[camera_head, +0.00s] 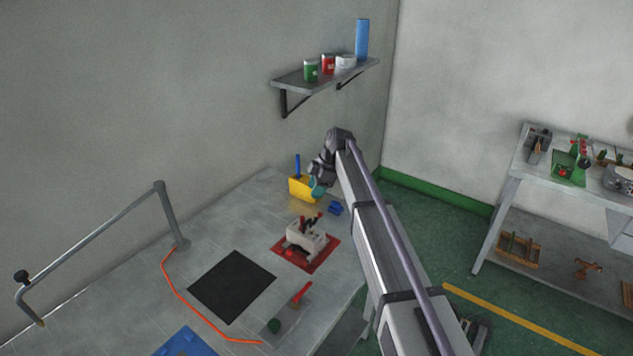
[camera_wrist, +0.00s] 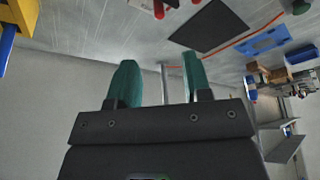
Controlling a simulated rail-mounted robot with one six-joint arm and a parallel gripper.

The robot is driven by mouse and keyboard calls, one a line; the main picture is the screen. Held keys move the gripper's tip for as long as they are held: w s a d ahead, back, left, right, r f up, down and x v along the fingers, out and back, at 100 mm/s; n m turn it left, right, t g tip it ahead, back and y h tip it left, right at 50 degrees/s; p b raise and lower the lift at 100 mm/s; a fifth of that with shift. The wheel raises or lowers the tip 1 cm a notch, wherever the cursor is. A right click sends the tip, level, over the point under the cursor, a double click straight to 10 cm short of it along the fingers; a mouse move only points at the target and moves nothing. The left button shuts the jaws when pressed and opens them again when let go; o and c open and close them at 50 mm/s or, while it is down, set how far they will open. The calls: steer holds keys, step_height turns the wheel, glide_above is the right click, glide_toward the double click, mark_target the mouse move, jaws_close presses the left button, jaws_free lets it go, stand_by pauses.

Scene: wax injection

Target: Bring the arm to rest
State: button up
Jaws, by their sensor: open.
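My gripper (camera_wrist: 160,84) shows in the wrist view with its two teal fingers apart and nothing between them. In the head view my gripper (camera_head: 318,188) is at the end of my outstretched arm, over the far end of the workbench (camera_head: 225,220). It is close to a yellow block-like holder (camera_head: 299,188) with a blue upright part. I cannot tell from the head view whether they touch. In the wrist view a yellow and blue object (camera_wrist: 14,30) stands at the left edge, apart from the fingers.
A grey machine on a red mat (camera_head: 325,257), a small blue block (camera_head: 335,208) and a black mat (camera_head: 232,286) are on the bench. A bent metal rail (camera_head: 95,238) rises at the left. A wall shelf (camera_head: 320,77) holds cans. A side table (camera_head: 515,165) stands right.

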steer(key=s+d+f+m+h+b, duration=0.1)
steer(key=s+d+m, duration=0.5)
steer(key=s, duration=0.6)
steer(key=s+d+f+m+h+b, duration=0.1)
steer(key=s+d+m, duration=0.5)
steer(key=s, duration=0.6)
steer(key=s+d+f+m+h+b, duration=0.1)
steer(key=s+d+m, duration=0.5)
steer(key=s, duration=0.6)
step_height(320, 180, down, 2)
steer(key=shift+d+m+t+h+b, duration=0.4)
steer(key=shift+m+h, duration=0.4)
steer(key=shift+m, duration=0.2)
